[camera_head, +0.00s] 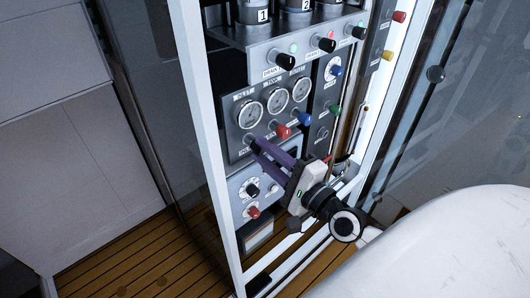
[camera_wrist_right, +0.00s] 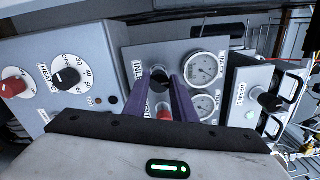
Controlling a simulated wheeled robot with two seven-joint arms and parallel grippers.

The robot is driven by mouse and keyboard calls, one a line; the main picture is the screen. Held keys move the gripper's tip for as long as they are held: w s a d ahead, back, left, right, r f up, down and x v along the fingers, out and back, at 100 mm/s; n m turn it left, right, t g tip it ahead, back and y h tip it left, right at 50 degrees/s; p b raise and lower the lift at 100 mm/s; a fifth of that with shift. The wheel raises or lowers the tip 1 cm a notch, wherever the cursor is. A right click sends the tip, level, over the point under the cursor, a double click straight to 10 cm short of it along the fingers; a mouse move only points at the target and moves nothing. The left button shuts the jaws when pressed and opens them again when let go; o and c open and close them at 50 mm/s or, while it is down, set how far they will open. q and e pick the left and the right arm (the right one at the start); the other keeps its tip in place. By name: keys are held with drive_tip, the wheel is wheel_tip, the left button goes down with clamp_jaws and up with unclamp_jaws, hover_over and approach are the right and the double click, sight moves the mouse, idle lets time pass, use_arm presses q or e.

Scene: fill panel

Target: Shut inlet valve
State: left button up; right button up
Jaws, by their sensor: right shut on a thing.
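The inlet valve is a dark knob, seen in the right wrist view (camera_wrist_right: 158,84) beside a label that reads partly "INLE". It sits on the grey gauge panel (camera_head: 236,117), below the leftmost gauge. My right gripper (camera_head: 254,146) reaches up to it from the lower right. Its two purple fingers (camera_wrist_right: 167,85) are shut on the knob, one on each side. In the head view the fingertips mostly hide the knob. The knob's exact turn angle cannot be read. My left gripper is not in view.
A red knob (camera_head: 283,131) and a blue knob (camera_head: 305,118) sit close to the right of the fingers. Three round gauges (camera_head: 276,102) are above. A lower panel with a dial (camera_head: 252,189) is below my arm. The white cabinet frame (camera_head: 213,150) borders the left.

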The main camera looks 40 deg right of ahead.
idle(0.5)
drive_tip(key=o, duration=1)
drive_tip(key=shift+s+d+f+b, duration=0.2)
drive_tip(key=shift+s+b, duration=0.7)
drive_tip(key=shift+s, duration=1.7)
drive_tip(key=shift+s+d+f+b, duration=0.15)
drive_tip(key=shift+s+b, duration=0.7)
drive_tip(key=shift+s, duration=1.7)
drive_tip(key=s+a+f+n+g, duration=0.2)
drive_tip(key=a+f+n+g, duration=0.1)
drive_tip(key=f+n, duration=0.4)
drive_tip(key=s+a+f+n+g, duration=0.3)
drive_tip(key=a+f+n, duration=0.3)
drive_tip(key=f, duration=0.7)
drive_tip(key=s+a+f+n+g+y, duration=0.1)
drive_tip(key=a+f+n+g, duration=0.3)
drive_tip(key=f+n, duration=0.5)
drive_tip(key=shift+s+a+f, duration=0.45)
drive_tip(key=shift+s+a, duration=0.2)
drive_tip(key=shift+s, duration=0.2)
